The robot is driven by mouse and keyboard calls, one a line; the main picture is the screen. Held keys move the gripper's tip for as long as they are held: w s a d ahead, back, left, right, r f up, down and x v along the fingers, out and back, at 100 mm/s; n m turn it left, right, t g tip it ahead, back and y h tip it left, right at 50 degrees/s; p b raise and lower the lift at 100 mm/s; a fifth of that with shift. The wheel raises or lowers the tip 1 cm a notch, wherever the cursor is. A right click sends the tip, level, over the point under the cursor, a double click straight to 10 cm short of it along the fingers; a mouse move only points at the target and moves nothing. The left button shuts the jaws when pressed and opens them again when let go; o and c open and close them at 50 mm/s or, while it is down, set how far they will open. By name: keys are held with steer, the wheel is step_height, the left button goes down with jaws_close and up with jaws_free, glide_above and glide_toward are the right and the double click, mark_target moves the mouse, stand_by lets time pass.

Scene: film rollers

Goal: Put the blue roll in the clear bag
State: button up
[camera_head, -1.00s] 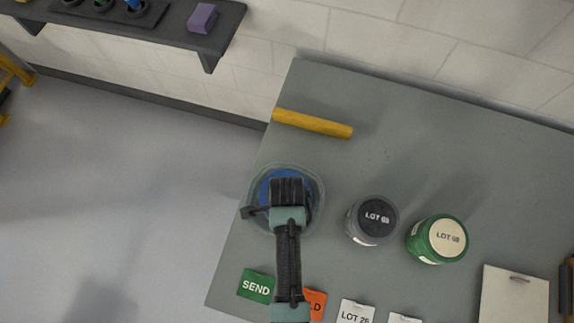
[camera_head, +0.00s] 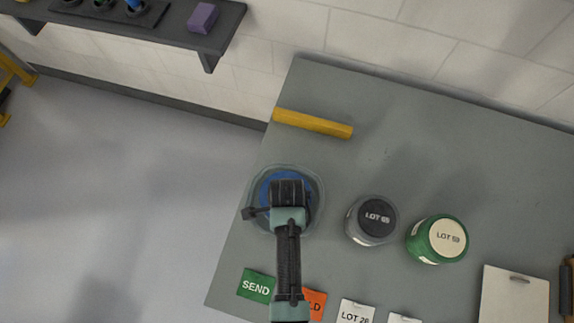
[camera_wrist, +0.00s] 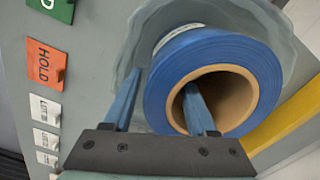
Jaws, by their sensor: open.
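The blue roll (camera_wrist: 255,62) lies inside the clear bag (camera_wrist: 150,25), which shows as a pale, see-through wavy rim around it. In the wrist view one finger of my gripper (camera_wrist: 164,80) reaches into the roll's brown core and the other is beside its outer side. The fingers are apart, with the roll's wall between them. Whether they touch it I cannot tell. In the head view my gripper (camera_head: 288,192) is over the blue roll (camera_head: 268,188) and hides much of it, within the clear bag (camera_head: 284,167) near the table's left edge.
A yellow roller (camera_head: 313,123) lies behind the bag. A green SEND card (camera_head: 256,286) and an orange HOLD card (camera_head: 315,303) lie in front. The table's back middle is clear.

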step_height(320, 180, up, 12)
steer(key=shift+w+r, duration=0.1)
steer(key=shift+w, duration=0.05)
steer(key=w+r+n+t, duration=0.5)
steer(key=w+r+t, duration=0.3)
steer(key=w+r, duration=0.7)
steer(key=w+r+n+t, duration=0.2)
steer(key=w+r+t, duration=0.1)
steer(key=r, duration=0.5)
steer(key=w+r+n+t, duration=0.1)
steer(key=w+r+t, duration=0.25)
steer(key=r, duration=0.45)
step_height(320, 180, up, 18)
steer(key=s+n+t, duration=0.1)
steer(key=n+t, duration=0.3)
steer(key=t, duration=0.1)
steer(key=s+r+n+t, duration=0.2)
steer(key=s+r+t, duration=0.2)
steer(key=r, duration=0.5)
steer(key=s+r+n+t, duration=0.3)
steer(key=s+r+t, duration=0.1)
steer(key=s+r, duration=0.4)
step_height(320, 180, up, 2)
steer(key=shift+r, duration=0.15)
steer(key=shift+a, duration=0.1)
